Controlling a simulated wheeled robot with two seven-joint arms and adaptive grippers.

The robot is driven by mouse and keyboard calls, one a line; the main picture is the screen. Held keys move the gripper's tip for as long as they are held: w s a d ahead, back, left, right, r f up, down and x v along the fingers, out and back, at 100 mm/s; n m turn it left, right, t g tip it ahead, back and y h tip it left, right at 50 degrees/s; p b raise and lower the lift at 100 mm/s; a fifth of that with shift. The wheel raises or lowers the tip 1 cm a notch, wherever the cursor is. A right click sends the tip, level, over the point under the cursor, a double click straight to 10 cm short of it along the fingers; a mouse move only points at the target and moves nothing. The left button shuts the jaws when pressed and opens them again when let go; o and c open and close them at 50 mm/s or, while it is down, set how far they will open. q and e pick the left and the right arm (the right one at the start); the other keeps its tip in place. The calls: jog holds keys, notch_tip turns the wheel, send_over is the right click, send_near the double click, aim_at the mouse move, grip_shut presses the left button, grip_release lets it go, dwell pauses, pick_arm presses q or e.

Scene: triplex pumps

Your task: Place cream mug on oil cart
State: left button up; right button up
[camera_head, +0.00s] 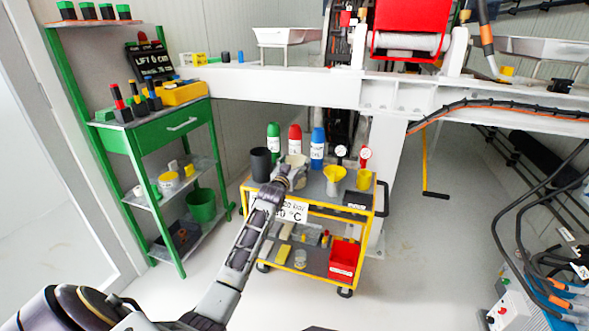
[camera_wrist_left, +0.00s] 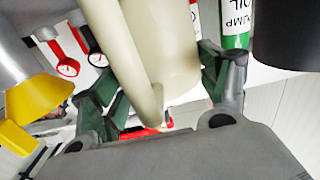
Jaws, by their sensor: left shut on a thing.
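The oil cart (camera_head: 318,187) has a yellow frame and a grey top. I cannot tell whether the mug touches the cart top.
A dark cup (camera_head: 261,164) stands left of the mug. Green (camera_head: 273,143), red (camera_head: 295,139) and blue (camera_head: 317,145) bottles stand behind. A green shelf (camera_head: 160,137) stands at left.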

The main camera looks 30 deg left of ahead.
pick_arm(q)
jog(key=shift+f, duration=0.25)
jog(key=o, duration=1.3)
jog(key=shift+r, duration=0.1)
jog(key=shift+s, duration=0.1)
